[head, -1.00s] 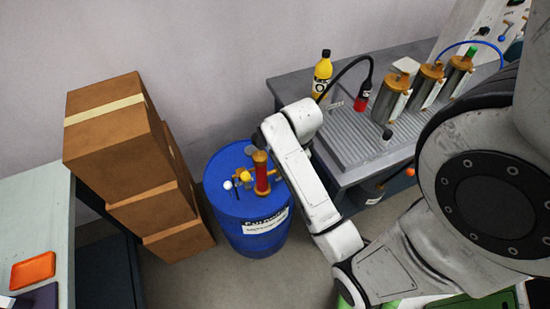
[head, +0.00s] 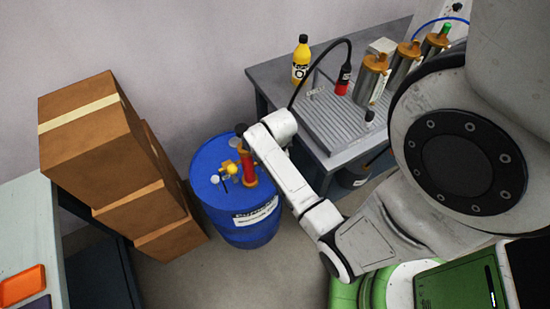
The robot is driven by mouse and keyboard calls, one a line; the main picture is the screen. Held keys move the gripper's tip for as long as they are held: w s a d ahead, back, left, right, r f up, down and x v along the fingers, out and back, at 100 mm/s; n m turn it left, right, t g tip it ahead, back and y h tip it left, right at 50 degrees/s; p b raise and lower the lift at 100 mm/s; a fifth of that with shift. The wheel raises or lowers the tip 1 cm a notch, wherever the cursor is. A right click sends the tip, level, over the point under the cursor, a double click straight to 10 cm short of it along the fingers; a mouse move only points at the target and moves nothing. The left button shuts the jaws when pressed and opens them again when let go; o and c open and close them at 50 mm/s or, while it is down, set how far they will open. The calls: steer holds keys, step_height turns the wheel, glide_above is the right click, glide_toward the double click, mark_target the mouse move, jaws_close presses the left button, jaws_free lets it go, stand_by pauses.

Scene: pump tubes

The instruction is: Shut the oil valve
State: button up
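A blue drum (head: 215,215) with a white label stands on the floor in the middle of the head view. On its lid are a red and orange upright pump tube (head: 248,167), a small yellow valve-like fitting (head: 232,169) left of it and a white cap (head: 215,179). Which part is the oil valve's handle, and how it is turned, is too small to tell. My white arm reaches over the drum's right side, its end close beside the pump tube. A dark piece at the tube's top may be my gripper or part of the pump; its fingers cannot be made out.
Stacked cardboard boxes (head: 95,125) stand close left of the drum. A grey workbench (head: 262,77) on the right holds a yellow bottle (head: 301,62), a red and black nozzle (head: 343,79) on a black hose and several metal cylinders. An orange tray (head: 22,285) lies on the left table.

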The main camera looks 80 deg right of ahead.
jaws_close()
stand_by(0.6)
